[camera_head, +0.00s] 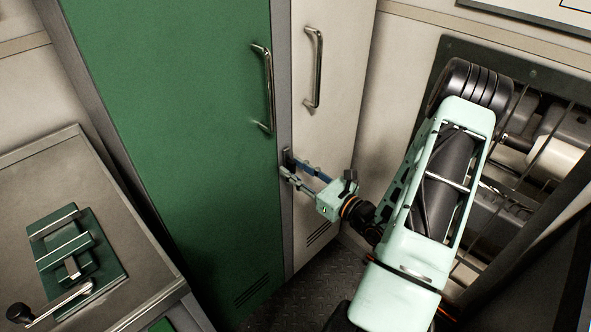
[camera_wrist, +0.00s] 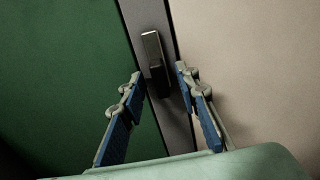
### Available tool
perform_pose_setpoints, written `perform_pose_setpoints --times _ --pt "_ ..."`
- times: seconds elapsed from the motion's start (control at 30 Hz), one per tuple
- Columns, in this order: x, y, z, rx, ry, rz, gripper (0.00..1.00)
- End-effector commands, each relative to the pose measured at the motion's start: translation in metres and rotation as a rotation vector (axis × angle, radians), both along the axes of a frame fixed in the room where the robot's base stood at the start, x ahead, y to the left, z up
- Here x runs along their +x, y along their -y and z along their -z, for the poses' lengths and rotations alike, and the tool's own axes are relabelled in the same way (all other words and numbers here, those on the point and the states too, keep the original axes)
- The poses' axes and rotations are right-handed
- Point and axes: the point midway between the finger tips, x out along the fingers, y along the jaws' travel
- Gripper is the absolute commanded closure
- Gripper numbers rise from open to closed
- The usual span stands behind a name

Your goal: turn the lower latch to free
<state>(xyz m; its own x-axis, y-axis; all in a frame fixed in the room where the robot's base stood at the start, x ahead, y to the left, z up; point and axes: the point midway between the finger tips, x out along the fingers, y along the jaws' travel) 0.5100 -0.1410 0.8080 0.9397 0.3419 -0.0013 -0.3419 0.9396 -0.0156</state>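The latch (camera_wrist: 154,58) is a small dark handle on the grey post between a green door and a pale door. In the wrist view it stands nearly upright, in line with the post, its lower part between my fingertips. My gripper (camera_wrist: 158,82) is open, with one finger on each side of the latch and a gap to each; I see no contact. In the head view the latch (camera_head: 288,157) shows at the tips of my gripper (camera_head: 291,170), below the door handles. The gripper partly hides it there.
The green door (camera_head: 185,120) and pale door (camera_head: 335,70) are closed, each with a metal bar handle above the latch. A grey bench (camera_head: 120,215) with a green clamp plate (camera_head: 100,245) stands at left. A barred machinery opening (camera_head: 530,160) is at right.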

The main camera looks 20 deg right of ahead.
Motion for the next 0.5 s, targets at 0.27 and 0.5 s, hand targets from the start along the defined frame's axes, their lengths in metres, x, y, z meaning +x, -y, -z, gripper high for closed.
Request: perform_pose_setpoints --times 0.27,0.5 --pt "-0.003 0.002 0.000 0.000 0.001 0.002 0.71" --pt "-0.039 0.016 0.000 0.001 -0.001 0.006 0.71"
